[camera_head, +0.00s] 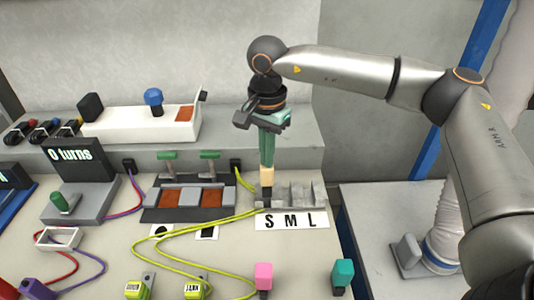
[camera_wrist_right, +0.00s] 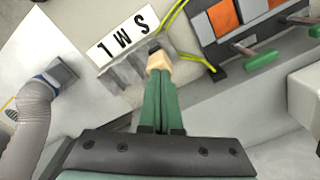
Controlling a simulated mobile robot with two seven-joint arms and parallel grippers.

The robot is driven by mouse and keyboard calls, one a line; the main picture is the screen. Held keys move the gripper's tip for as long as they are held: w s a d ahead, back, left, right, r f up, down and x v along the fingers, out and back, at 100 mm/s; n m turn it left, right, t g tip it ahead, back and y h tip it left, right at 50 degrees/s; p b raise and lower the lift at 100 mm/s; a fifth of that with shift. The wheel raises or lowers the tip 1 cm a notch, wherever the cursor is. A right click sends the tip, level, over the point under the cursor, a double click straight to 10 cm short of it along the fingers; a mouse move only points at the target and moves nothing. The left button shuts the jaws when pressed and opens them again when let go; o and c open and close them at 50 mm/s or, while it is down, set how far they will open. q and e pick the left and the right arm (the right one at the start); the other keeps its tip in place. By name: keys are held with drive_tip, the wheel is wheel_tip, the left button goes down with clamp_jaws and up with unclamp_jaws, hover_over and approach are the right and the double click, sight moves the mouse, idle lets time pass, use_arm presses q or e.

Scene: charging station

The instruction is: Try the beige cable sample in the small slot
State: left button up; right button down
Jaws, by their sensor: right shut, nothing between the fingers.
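The beige cable sample (camera_head: 267,174) stands upright with its dark lower end at the left slot of the grey slot block (camera_head: 303,192), above the letter S. How deep it sits is not clear. My right gripper (camera_head: 267,160) points straight down, with its green fingers shut and their tips right at the top of the sample. In the right wrist view, the sample (camera_wrist_right: 159,61) shows just beyond the fingertips (camera_wrist_right: 158,76), beside the slot block (camera_wrist_right: 128,70). The label reading S M L (camera_head: 291,221) lies in front of the block. My left gripper is not in view.
A pink sample (camera_head: 263,273) and a teal sample (camera_head: 342,272) stand at the front. Yellow cables (camera_head: 150,247) loop across the table left of the block. A panel with green levers and orange squares (camera_head: 190,198) stands left of it.

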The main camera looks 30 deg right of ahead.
drive_tip(key=shift+r+p, duration=1.05)
drive_tip(key=shift+r, duration=0.1)
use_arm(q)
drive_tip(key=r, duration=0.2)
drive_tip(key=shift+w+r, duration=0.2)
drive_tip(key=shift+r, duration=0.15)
use_arm(e)
wheel_tip(320, 180, up, 2)
drive_tip(key=shift+r, duration=0.15)
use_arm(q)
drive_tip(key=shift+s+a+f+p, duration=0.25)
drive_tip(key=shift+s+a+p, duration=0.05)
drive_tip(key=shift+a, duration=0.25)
use_arm(e)
wheel_tip(320, 180, up, 10)
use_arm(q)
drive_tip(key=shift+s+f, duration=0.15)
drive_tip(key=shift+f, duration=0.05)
